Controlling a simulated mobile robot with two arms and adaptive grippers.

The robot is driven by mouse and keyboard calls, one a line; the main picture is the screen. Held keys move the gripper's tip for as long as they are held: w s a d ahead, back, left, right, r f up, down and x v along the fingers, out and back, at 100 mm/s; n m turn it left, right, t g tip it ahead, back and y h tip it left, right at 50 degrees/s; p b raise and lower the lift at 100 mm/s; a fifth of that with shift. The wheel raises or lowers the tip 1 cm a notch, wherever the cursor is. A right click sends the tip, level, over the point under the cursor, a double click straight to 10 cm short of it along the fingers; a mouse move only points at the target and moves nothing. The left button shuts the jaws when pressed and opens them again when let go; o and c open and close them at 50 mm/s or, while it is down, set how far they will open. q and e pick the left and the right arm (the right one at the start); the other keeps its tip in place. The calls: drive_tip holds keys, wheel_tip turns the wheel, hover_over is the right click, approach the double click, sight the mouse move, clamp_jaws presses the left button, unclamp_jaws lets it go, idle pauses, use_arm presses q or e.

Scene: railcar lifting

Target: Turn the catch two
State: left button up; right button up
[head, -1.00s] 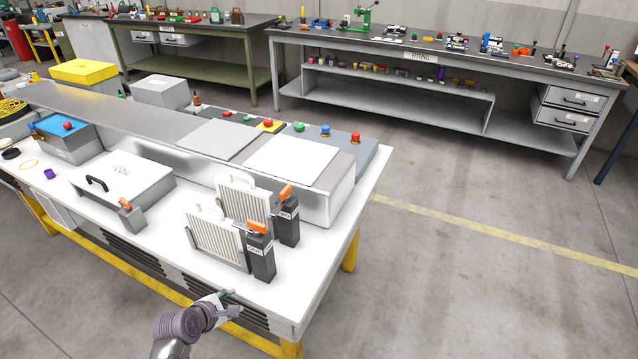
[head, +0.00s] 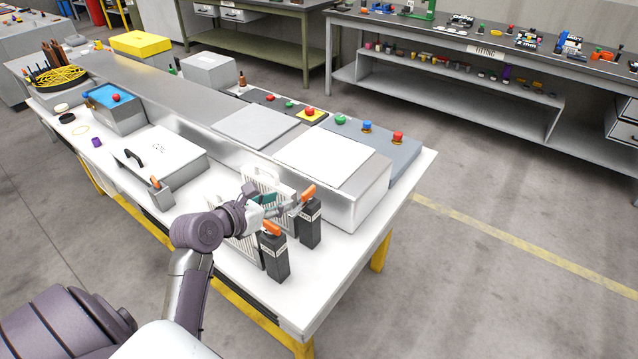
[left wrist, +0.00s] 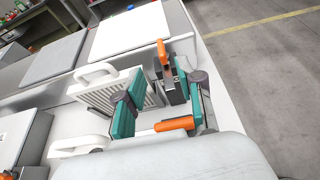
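Two dark posts with orange levers stand at the table's right end, each beside a white ribbed panel. The far post (head: 310,228) has its lever (head: 308,192) tilted up; that lever also shows in the left wrist view (left wrist: 163,52). The near post (head: 275,260) has its lever (head: 271,229) lying lower; it shows in the left wrist view (left wrist: 174,124) close to the camera. Post labels are too small to read. My left gripper (head: 283,208) is open, its teal-padded fingers (left wrist: 160,80) apart, beside the far post. Contact cannot be told. My right gripper is out of view.
A flat COIL box (head: 175,150) with a black handle lies left of my arm. A raised metal housing (head: 350,195) with a white lid stands behind the posts. Colored buttons (head: 366,126) sit farther back. The table's front right corner is clear.

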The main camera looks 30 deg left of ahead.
sight(308, 190)
use_arm(q)
drive_tip(key=x, duration=0.4)
drive_tip(key=shift+w+p, duration=0.3)
drive_tip(key=shift+p, duration=0.1)
drive_tip(key=x, duration=0.4)
drive_tip(key=shift+f, duration=0.15)
drive_tip(key=x, duration=0.2)
drive_tip(key=shift+w, duration=0.25)
drive_tip(key=shift+w+f, duration=0.2)
drive_tip(key=shift+w, duration=0.1)
drive_tip(key=shift+w+d+f, duration=0.1)
drive_tip(key=shift+w+f, duration=0.05)
drive_tip(key=shift+w, duration=0.15)
clamp_jaws()
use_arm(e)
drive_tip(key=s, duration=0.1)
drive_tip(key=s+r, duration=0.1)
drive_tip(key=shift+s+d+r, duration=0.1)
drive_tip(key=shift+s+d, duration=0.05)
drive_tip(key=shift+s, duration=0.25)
